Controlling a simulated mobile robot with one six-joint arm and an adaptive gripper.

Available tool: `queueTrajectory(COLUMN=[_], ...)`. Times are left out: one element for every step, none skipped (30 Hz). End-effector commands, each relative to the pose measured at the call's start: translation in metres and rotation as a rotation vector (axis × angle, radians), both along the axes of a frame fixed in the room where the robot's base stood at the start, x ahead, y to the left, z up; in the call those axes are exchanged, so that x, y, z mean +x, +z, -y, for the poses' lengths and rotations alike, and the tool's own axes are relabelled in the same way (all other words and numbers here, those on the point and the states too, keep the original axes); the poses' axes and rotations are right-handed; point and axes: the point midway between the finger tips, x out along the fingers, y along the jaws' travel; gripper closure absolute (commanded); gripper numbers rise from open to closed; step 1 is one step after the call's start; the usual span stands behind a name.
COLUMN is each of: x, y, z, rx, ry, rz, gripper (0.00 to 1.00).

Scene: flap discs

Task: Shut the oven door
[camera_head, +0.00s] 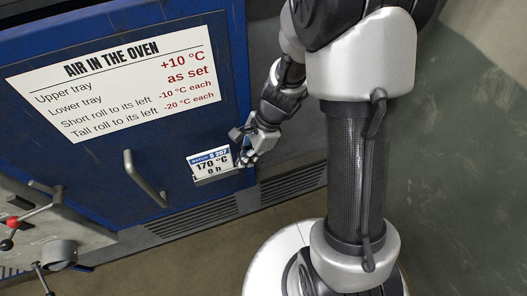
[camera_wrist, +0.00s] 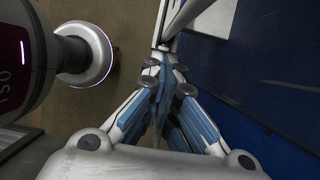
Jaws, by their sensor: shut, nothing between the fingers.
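The blue oven door (camera_head: 95,160) fills the left of the head view. It carries a large white text sign (camera_head: 115,80) and a grey bar handle (camera_head: 145,180) low on its face. I cannot tell whether the door is fully shut or slightly ajar. Contact cannot be made out.
The card holder (camera_head: 212,165) stands out in front of the door at the lower right. Vent grilles (camera_head: 192,219) run below. A grey machine with a red knob (camera_head: 13,221) and levers is at the lower left. A greenish-grey wall (camera_head: 470,150) is at the right. Floor (camera_head: 170,265) is clear in front.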

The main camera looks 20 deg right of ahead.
Motion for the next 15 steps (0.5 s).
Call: queueTrajectory(x=[-0.001,-0.001,-0.001,-0.001,-0.001,-0.001,-0.001,-0.001,-0.001,-0.001,-0.001,-0.001,-0.001,-0.001,-0.001], y=[0.000,0.000,0.000,0.000,0.000,0.000,0.000,0.000,0.000,0.000,0.000,0.000,0.000,0.000,0.000], z=[-0.007,-0.010,-0.014,-0.017,-0.019,-0.022,-0.024,-0.026,-0.028,-0.029,-0.030,-0.031,-0.031,-0.032,-0.032], rx=[-0.001,-0.001,-0.002,-0.001,-0.001,-0.001,-0.001,-0.001,-0.001,-0.001,-0.001,-0.002,-0.002,-0.001,-0.001], ry=[0.004,0.004,0.004,0.004,0.003,0.002,0.002,0.002,0.002,0.002,0.001,0.001,0.001,0.001,0.001], rz=[0.001,0.001,0.001,0.001,0.001,0.001,0.001,0.001,0.001,0.001,0.001,0.001,0.001,0.001,0.001], gripper=[1.00,1.00,1.00,1.00,1.00,1.00,1.00,1.00,1.00,1.00,1.00,1.00,1.00,1.00,1.00])
